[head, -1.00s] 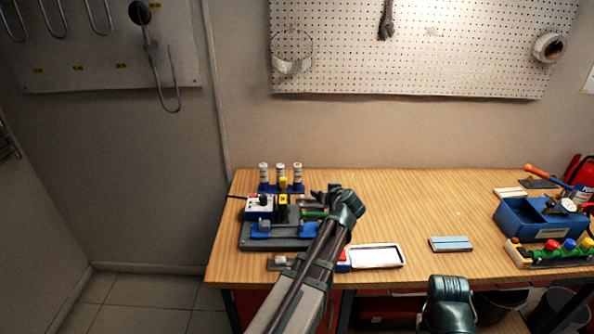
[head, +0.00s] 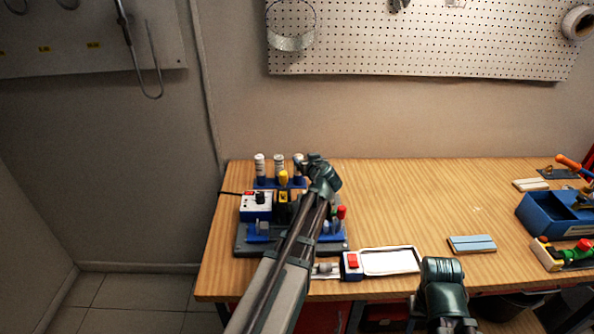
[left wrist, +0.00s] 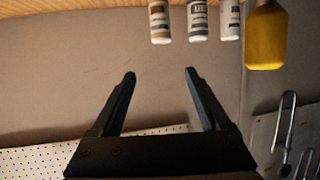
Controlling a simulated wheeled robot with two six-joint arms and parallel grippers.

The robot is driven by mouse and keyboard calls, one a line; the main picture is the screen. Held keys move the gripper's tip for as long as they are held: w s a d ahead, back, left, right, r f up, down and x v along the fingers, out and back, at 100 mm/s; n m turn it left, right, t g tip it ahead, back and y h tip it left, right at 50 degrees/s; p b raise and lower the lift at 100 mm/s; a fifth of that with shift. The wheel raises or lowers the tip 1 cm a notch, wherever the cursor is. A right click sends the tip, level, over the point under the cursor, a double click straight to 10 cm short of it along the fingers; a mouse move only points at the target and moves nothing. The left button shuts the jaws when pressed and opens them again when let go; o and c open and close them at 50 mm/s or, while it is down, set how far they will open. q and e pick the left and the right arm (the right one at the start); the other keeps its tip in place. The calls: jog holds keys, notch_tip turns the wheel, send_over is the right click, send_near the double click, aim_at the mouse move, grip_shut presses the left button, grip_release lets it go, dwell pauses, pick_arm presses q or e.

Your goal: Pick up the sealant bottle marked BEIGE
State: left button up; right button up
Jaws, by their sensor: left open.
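Three small white sealant bottles stand upright in a row in a blue holder (head: 264,184) at the back left of the bench. In the head view they are a left bottle (head: 260,167), a middle bottle (head: 279,164) and a right bottle partly hidden by my left gripper (head: 304,158). In the left wrist view, which looks inverted, a bottle with a tan label (left wrist: 159,22), one with a dark label (left wrist: 197,20) and a third (left wrist: 229,20) hang at the top edge. The lettering is too small to read surely. My left gripper (left wrist: 160,74) is open and empty, apart from the bottles.
A yellow-topped object (head: 283,177) stands just in front of the bottles, beside a white control box (head: 256,205). My left arm covers part of the grey fixture (head: 243,242). A white-rimmed tray (head: 390,262) lies to the right. The bench's middle back is clear.

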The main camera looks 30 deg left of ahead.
aim_at(300, 158)
pick_arm(q)
jog(key=f, duration=0.1)
jog(key=f+b, duration=0.2)
jog(key=shift+w+a, duration=0.2)
jog(key=shift+w, duration=0.05)
jog(key=b+x, duration=0.3)
jog(key=x, duration=0.5)
jog(key=shift+w+a+f, duration=0.1)
jog(key=shift+w, duration=0.1)
jog(key=shift+a, duration=0.1)
jog(key=shift+w+a, duration=0.1)
jog(key=b+x, duration=0.1)
jog(key=x, duration=0.4)
jog(key=shift+a+b, duration=0.1)
jog(key=shift+b, duration=0.25)
jog(key=shift+c, duration=0.5)
grip_shut()
